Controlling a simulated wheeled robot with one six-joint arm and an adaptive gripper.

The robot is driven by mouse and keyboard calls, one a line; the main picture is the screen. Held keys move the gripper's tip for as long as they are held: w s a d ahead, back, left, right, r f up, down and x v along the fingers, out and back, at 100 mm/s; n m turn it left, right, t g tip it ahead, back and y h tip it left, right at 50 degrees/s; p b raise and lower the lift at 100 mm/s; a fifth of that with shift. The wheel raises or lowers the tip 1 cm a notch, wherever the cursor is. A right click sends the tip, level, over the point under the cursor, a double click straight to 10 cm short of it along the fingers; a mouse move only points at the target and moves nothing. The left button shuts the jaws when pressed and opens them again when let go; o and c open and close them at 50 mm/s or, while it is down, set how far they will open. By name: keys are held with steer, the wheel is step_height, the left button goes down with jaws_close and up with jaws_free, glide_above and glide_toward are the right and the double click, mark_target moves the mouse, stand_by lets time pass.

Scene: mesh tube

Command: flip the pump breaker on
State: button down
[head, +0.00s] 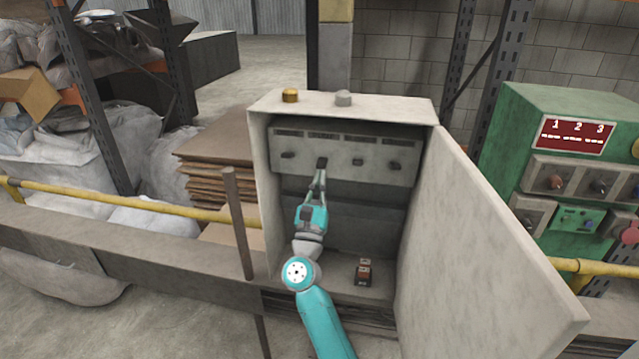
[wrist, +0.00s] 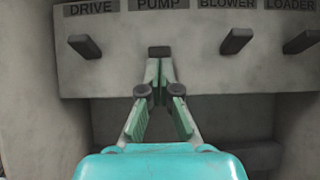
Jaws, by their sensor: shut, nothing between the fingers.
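The pump breaker lever (wrist: 159,52) is a small dark block under the PUMP label (wrist: 159,4) in the wrist view. It also shows in the head view (head: 322,162), second from the left on the breaker panel (head: 340,152). It looks shorter and more end-on than the other levers. My gripper (wrist: 160,65) is shut and empty, its fingertips just below the pump lever; whether they touch it I cannot tell. In the head view my gripper (head: 320,174) reaches up into the open cabinet (head: 262,180).
The DRIVE lever (wrist: 85,46) is left of the pump lever; the BLOWER lever (wrist: 236,41) and LOADER lever (wrist: 301,42) are right. The cabinet door (head: 470,240) stands open at right. A small red-and-black object (head: 363,273) lies on the cabinet floor. A green control box (head: 545,120) stands farther right.

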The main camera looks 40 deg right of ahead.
steer(key=shift+s+a+r, duration=0.15)
steer(key=shift+r, duration=0.4)
steer(key=shift+s+a+r, duration=0.1)
steer(key=shift+a+r, duration=0.05)
steer(key=shift+r, duration=0.4)
steer(key=s+a+f, duration=0.2)
steer(key=s+a, duration=0.5)
steer(key=a, duration=0.2)
steer(key=shift+f, duration=0.15)
